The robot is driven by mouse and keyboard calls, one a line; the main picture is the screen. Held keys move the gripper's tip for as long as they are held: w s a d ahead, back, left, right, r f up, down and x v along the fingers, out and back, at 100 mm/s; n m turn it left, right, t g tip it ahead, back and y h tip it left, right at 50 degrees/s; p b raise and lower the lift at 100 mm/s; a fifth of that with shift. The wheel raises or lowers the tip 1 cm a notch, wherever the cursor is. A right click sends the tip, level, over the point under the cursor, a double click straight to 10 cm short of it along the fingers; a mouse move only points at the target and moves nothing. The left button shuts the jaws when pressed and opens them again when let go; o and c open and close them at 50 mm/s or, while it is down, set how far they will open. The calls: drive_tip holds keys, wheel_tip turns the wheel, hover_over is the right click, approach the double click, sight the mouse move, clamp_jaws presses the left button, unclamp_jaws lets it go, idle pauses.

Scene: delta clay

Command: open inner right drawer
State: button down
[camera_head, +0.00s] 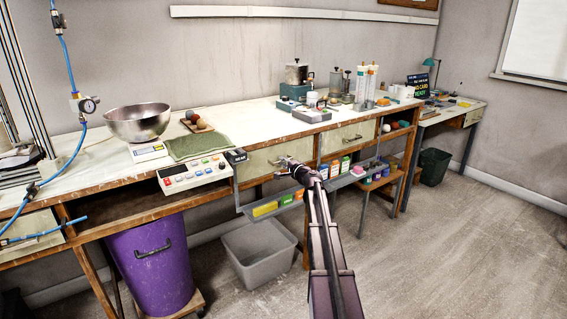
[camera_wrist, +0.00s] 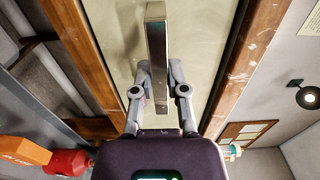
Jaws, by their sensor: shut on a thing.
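A cream drawer front (camera_head: 257,163) sits in the wooden workbench, left of a second cream drawer front (camera_head: 335,143) with its own metal handle. My gripper (camera_head: 283,161) is at the right part of the left one of these two and hides its handle in the head view. In the wrist view, the metal bar handle (camera_wrist: 156,40) runs between the two fingers of my gripper (camera_wrist: 159,68), which are shut on it. The cream drawer front (camera_wrist: 199,60) lies behind it, between wooden frame parts. Both drawer fronts look flush with the bench.
A grey shelf (camera_head: 330,186) with colourful boxes hangs below the drawers, close under my gripper. A control box (camera_head: 195,175) juts over the bench edge to the left. A grey bin (camera_head: 262,254) and a purple barrel (camera_head: 152,265) stand below. Floor at the right is clear.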

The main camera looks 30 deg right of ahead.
drive_tip(key=s+d, duration=0.2)
drive_tip(key=s, duration=3)
drive_tip(key=shift+d, duration=0.3)
drive_tip(key=shift+s, duration=0.1)
drive_tip(key=c, duration=0.6)
unclamp_jaws()
drive_tip(key=shift+c, duration=0.2)
drive_tip(key=s+d, duration=0.1)
drive_tip(key=s, duration=1.1)
drive_tip(key=shift+w+a, duration=0.1)
